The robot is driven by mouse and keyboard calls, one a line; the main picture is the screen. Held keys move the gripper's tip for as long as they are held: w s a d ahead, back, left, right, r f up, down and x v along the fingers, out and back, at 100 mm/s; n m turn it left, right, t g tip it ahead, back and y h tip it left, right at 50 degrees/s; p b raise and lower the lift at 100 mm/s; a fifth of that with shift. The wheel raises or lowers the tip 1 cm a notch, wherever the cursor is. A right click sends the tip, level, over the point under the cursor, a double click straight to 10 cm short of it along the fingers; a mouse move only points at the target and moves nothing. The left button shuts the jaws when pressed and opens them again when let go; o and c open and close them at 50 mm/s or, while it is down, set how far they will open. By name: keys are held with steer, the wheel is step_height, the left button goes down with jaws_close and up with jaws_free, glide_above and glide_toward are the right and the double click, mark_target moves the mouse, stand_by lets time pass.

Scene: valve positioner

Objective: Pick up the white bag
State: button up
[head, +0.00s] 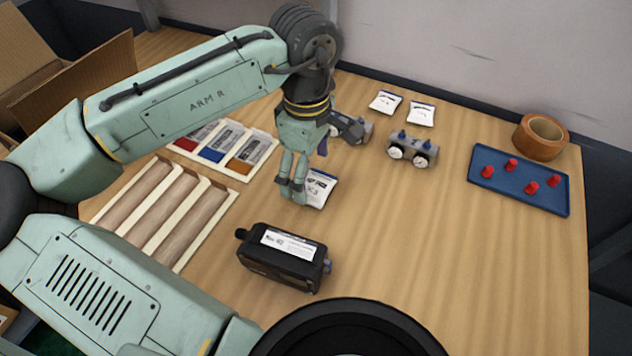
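A white bag (322,187) with dark print and a blue top edge lies on the table near the middle. My gripper (291,189) points down just left of this bag and overlaps its left side in the picture. The fingers look close together. I cannot tell whether they touch the bag or have anything between them. Two more small white bags, one on the left (385,101) and one on the right (421,113), lie side by side at the back of the table.
A black positioner (282,257) stands in front of my gripper. Grey gauge blocks (413,149) (350,127) sit behind it. A blue tray (519,192) with red caps and a tape roll (540,137) are at right. A divided tray (164,210) is at left. The right front table is clear.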

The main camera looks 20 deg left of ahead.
mark_target(316, 187)
steer(key=shift+f, duration=1.4)
steer(key=shift+c, duration=0.3)
steer(key=c, duration=1)
steer(key=shift+c, duration=0.2)
